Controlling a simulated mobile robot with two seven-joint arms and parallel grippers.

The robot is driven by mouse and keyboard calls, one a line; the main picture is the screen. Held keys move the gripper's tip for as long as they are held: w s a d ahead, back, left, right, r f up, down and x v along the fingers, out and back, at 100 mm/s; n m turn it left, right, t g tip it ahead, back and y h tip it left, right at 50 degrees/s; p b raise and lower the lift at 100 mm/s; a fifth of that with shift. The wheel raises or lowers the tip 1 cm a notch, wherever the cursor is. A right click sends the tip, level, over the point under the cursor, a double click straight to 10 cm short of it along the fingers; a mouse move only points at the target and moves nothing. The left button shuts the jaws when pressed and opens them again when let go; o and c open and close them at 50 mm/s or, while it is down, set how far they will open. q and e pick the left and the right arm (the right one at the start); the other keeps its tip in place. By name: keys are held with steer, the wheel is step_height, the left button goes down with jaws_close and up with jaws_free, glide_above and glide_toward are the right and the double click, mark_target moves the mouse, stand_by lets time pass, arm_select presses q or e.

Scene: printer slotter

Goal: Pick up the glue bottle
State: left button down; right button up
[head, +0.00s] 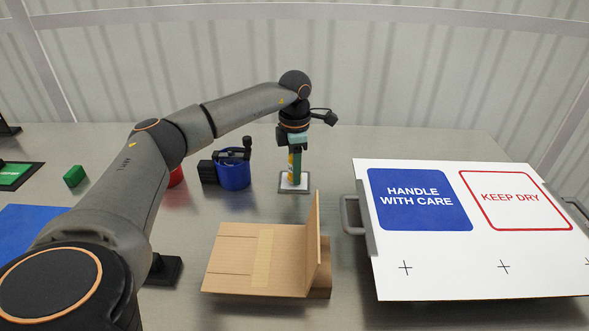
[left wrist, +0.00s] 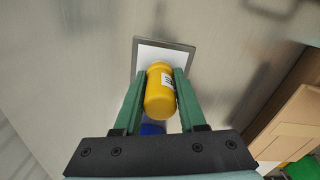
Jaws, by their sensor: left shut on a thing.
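The yellow glue bottle (left wrist: 160,92) with a white label sits between the green fingers of my left gripper (left wrist: 161,88) in the left wrist view. A blue part shows at its near end. In the head view my left gripper (head: 296,167) points down, and only a thin strip of the yellow bottle (head: 290,163) shows beside the fingers. The gripper is shut on the bottle. The bottle is over a white pad with a grey rim (head: 294,189); I cannot tell if it touches it. My right gripper is not in view.
An open cardboard box (head: 235,262) stands in front of the gripper. A large white panel (head: 440,265) with signs lies at the right. A blue tape dispenser (head: 233,175), a red item (head: 176,177) and a green block (head: 74,176) are to the left. The table behind the gripper is clear.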

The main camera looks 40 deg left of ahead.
arm_select(q)
steer(key=shift+w+r, duration=0.1)
steer(key=shift+r, duration=0.5)
step_height(320, 180, up, 2)
steer(key=shift+r, duration=0.15)
steer(key=s+d+r, duration=0.3)
steer(key=s+r, duration=0.6)
steer(key=s, duration=0.4)
steer(key=shift+s+d+r+b, duration=0.25)
steer(key=shift+s+b, duration=0.05)
steer(key=shift+s, duration=0.05)
